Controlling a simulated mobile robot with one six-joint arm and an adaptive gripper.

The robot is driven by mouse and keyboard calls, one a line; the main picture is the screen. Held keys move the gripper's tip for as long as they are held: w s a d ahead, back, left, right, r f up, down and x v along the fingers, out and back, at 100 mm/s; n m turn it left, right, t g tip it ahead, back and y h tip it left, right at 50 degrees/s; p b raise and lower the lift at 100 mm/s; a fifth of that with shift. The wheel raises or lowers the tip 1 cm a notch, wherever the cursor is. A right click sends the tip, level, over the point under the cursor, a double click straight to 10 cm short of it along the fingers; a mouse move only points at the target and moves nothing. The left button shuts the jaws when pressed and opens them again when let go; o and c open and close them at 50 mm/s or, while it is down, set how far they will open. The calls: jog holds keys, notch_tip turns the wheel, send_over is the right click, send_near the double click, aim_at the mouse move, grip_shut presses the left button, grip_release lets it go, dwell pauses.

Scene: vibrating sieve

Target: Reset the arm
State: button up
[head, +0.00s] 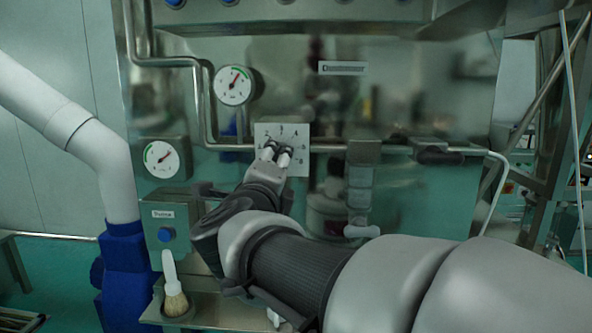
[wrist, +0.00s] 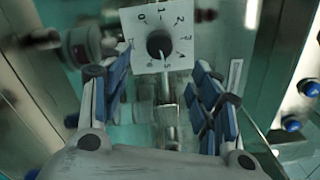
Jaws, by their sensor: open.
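My gripper (head: 277,153) is in front of a white square dial plate (head: 297,132) on the machine's front, with my arm reaching in from the lower right. In the wrist view my gripper (wrist: 162,85) is open, its blue-padded fingers wide apart with nothing between them. The plate with its dark round knob (wrist: 159,43) shows beyond the fingertips, and the knob looks clear of both fingers. Numbers are printed around the knob. In the head view my gripper hides the knob.
Two gauges (head: 234,85) (head: 161,159) are on the left. A control box with a blue button (head: 166,235) is below them. A brush (head: 175,298) stands on a small shelf. A pipe (head: 330,148) runs across beside the plate, with a valve-like fitting (head: 440,155) at right.

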jog(key=s+d+f+n+g, duration=0.4)
jog(key=s+d+f+n, duration=0.2)
jog(key=s+f, duration=0.3)
jog(key=s+d+f+n+g, duration=0.5)
jog(key=s+d+f+n, duration=0.2)
jog(key=s, duration=0.5)
jog(key=s+d+f+n+g, duration=0.4)
jog(key=s+d+f+n, duration=0.3)
jog(key=s+f+n, duration=0.2)
notch_tip(320, 180, down, 2)
jog(key=shift+s+f+y, duration=0.25)
jog(key=shift+s+y, duration=0.05)
jog(key=shift+s, duration=0.95)
